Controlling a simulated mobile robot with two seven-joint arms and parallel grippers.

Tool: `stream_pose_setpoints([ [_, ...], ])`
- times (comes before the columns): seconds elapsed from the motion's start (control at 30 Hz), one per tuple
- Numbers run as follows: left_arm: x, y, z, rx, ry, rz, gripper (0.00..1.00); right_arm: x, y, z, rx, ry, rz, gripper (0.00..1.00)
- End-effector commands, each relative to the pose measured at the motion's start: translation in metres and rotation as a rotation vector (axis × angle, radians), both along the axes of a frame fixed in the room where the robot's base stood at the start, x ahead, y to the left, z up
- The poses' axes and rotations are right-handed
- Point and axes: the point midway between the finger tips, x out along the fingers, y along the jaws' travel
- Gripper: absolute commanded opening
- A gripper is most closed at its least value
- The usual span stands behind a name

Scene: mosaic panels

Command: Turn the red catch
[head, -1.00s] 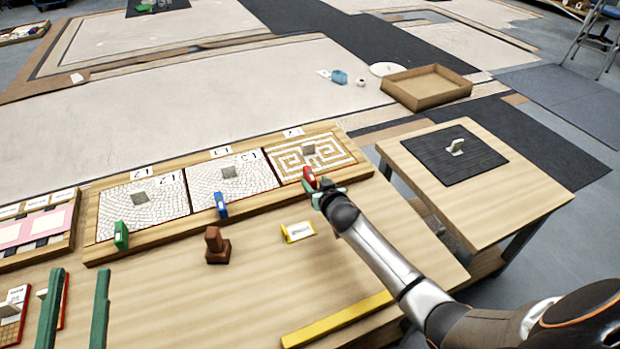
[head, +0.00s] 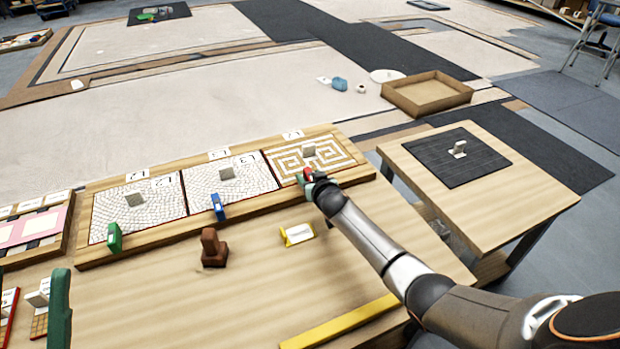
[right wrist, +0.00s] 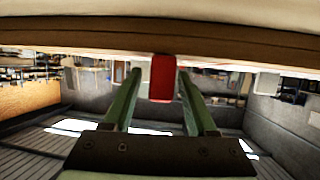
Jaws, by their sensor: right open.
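The red catch (head: 306,171) sits on the front edge of the right-hand mosaic panel (head: 345,154). My right gripper (head: 308,177) is at it and partly covers it in the head view. In the right wrist view, the catch (right wrist: 162,78) stands between the two green fingers of the open gripper (right wrist: 160,75). Gaps show on both sides, the one on the right narrower.
A blue catch (head: 218,207) and a green catch (head: 114,238) sit along the same wooden frame. A brown stamp-like block (head: 213,248), a yellow-edged card (head: 297,235) and a yellow bar (head: 340,322) lie in front. A side table (head: 530,188) stands right.

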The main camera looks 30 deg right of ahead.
Motion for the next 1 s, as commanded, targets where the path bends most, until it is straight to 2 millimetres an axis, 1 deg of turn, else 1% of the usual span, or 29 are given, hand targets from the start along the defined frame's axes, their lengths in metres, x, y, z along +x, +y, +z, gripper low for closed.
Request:
stream_pose_setpoints([
  [0.1, 0.0000, -0.0001, 0.0002, 0.000, 0.000, 0.000, 0.50, 0.0000, 0.0004, 0.0004, 0.000, 0.000, 0.001, 0.56],
  [0.6, 0.0001, -0.0001, 0.0001, 0.002, 0.001, 0.000, 0.50, -0.0001, 0.0004, 0.0003, 0.000, 0.000, 0.001, 0.00],
  [0.9, 0.0001, -0.0001, 0.0003, 0.001, 0.000, 0.000, 0.50, -0.0002, 0.0004, 0.0002, 0.000, 0.000, 0.001, 0.00],
  [1.0, 0.0010, 0.0000, 0.0040, 0.001, 0.006, 0.001, 0.50, 0.0004, 0.0018, 0.0020, 0.001, 0.001, 0.017, 0.00],
])
